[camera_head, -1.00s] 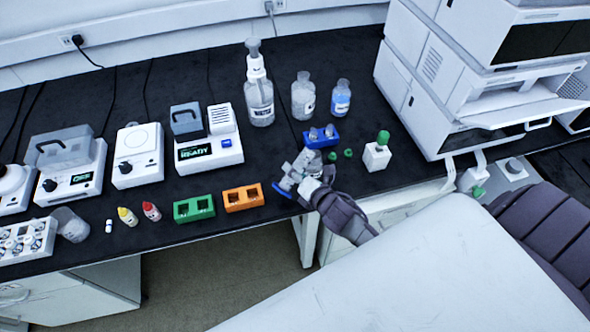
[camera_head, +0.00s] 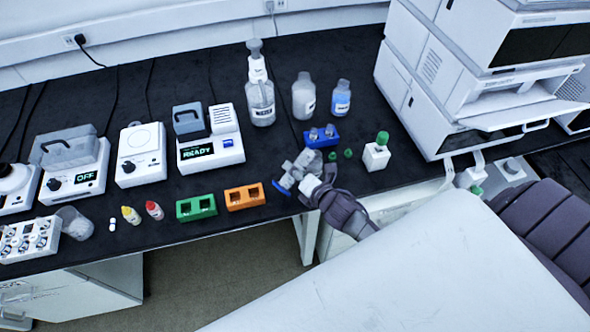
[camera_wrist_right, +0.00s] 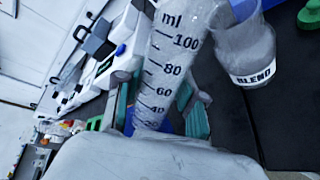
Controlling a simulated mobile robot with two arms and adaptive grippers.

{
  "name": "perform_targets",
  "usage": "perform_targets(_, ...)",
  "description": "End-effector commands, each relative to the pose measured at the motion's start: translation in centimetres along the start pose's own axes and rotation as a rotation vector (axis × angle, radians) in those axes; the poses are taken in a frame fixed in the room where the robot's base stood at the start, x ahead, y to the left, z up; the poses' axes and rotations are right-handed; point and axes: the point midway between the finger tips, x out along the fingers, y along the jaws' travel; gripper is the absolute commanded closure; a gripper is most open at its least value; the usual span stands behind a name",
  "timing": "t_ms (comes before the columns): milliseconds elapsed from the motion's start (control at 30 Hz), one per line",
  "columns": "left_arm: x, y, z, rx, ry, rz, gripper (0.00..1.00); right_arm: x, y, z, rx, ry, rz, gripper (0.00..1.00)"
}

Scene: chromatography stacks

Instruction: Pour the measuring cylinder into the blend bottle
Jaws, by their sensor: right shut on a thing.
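The measuring cylinder, clear with black ml marks, fills the middle of the right wrist view (camera_wrist_right: 165,70). My right gripper (camera_wrist_right: 155,105) is shut around its lower part; in the head view the gripper (camera_head: 302,182) is at the front edge of the bench. The cylinder shows there as a small clear shape with a blue foot (camera_head: 281,189). The blend bottle, clear with a white BLEND label, stands just right of the cylinder in the wrist view (camera_wrist_right: 248,55). In the head view it is small and partly hidden beside the gripper. No liquid stream shows. My left gripper is out of view.
A blue rack (camera_head: 321,141) with small vials stands behind the gripper. An orange rack (camera_head: 244,199) and a green rack (camera_head: 196,208) are to the left. A white bottle with a green cap (camera_head: 376,157) is to the right. Several bottles stand at the back.

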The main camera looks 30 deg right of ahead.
Motion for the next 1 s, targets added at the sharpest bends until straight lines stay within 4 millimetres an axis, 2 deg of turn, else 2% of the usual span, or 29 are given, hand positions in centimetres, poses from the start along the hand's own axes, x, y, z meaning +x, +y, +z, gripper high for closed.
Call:
perform_targets(267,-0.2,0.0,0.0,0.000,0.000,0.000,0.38,0.0,0.1,0.1,0.007,0.002,0.001,1.00)
perform_targets(600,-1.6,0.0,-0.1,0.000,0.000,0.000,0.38,-0.3,0.7,0.3,0.085,0.033,0.001,1.00)
perform_targets(1000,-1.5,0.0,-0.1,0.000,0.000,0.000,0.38,-0.2,0.6,0.2,0.094,0.036,0.001,1.00)
